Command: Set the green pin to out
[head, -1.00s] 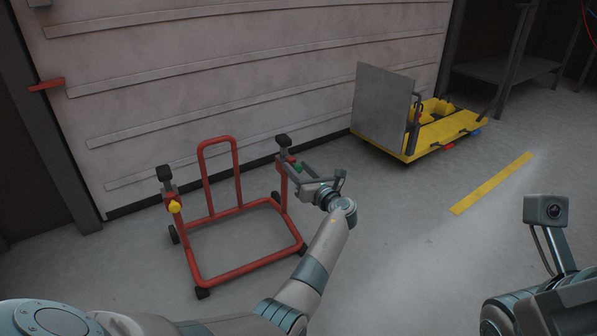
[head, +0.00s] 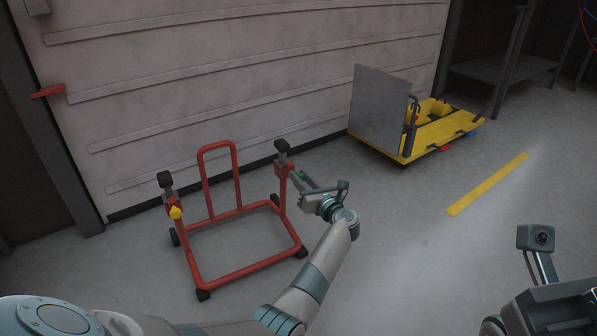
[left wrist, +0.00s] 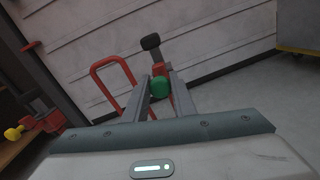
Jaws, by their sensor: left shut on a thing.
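The green pin (left wrist: 160,87) sits between the two fingers of my left gripper (left wrist: 161,92) in the left wrist view. In the head view it is a small green spot (head: 303,176) at the tips of my left gripper (head: 304,182), just right of the red stand's right post (head: 283,185). My left gripper is shut on the green pin. The red stand (head: 240,271) stands on the floor and carries a yellow pin (head: 175,212) on its left post. How far the green pin is out of its post is hard to tell. The fingers of my right gripper are not visible.
A yellow platform (head: 421,143) with an upright grey panel (head: 379,111) stands to the back right. A pale wall (head: 230,70) is close behind the red stand. The floor right of the stand, by the yellow floor stripe (head: 487,184), is clear.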

